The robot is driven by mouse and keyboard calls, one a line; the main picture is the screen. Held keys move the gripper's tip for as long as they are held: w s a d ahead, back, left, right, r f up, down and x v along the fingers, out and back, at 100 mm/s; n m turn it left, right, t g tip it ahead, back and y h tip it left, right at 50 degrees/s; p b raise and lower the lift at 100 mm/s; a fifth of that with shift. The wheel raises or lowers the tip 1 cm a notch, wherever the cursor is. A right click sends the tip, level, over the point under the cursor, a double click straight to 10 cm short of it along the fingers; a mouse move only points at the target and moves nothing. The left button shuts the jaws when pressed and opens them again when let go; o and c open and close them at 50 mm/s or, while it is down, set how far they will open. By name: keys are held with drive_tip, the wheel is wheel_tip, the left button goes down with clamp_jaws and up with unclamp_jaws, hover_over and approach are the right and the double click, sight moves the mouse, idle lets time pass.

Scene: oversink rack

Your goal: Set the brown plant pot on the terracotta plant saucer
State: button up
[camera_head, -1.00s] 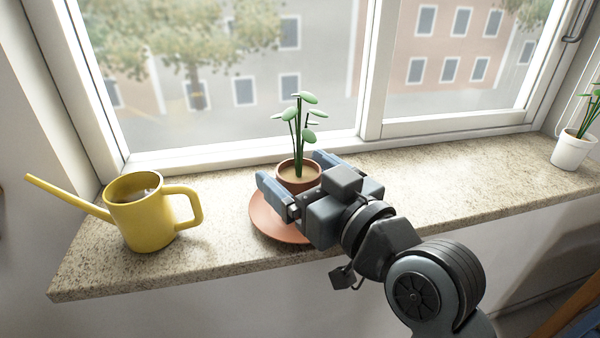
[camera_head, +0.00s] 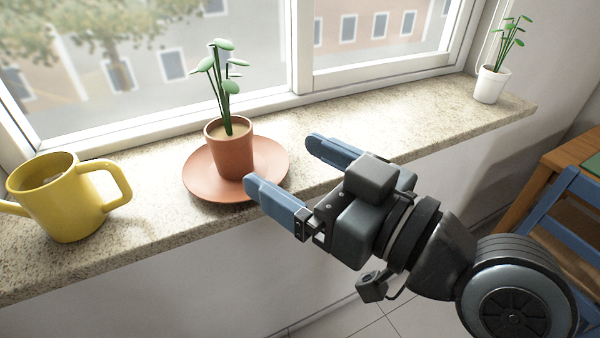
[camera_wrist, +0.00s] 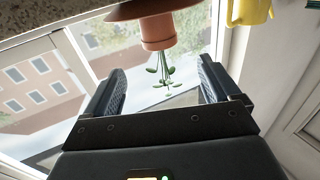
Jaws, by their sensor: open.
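The brown plant pot (camera_head: 232,153) with a green plant stands upright on the terracotta plant saucer (camera_head: 205,180), which rests on the stone windowsill. The pot (camera_wrist: 157,32) and part of the saucer (camera_wrist: 140,9) also show upside down in the wrist view. My gripper (camera_head: 278,165) is open and empty, to the right of and in front of the saucer. Its fingers are apart from the pot, with the near fingertip close to the saucer's right edge in the picture.
A yellow watering can (camera_head: 62,200) stands left of the saucer. A white pot with a plant (camera_head: 490,85) stands at the sill's far right end. A blue chair (camera_head: 575,220) and wooden table are at the right.

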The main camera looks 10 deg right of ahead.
drive_tip(key=shift+s, duration=0.1)
drive_tip(key=s+d+f+m+t+h, duration=0.2)
drive_tip(key=s+d+f+m+h, duration=0.7)
drive_tip(key=f, duration=0.5)
drive_tip(key=s+d+f+h, duration=0.1)
drive_tip(key=s+d, duration=0.2)
drive_tip(key=s, duration=0.7)
drive_tip(key=s+d+f+n+g+h, duration=0.1)
drive_tip(key=s+d, duration=0.3)
drive_tip(key=s, duration=0.6)
drive_tip(key=shift+s+f, duration=0.3)
drive_tip(key=shift+s, duration=0.05)
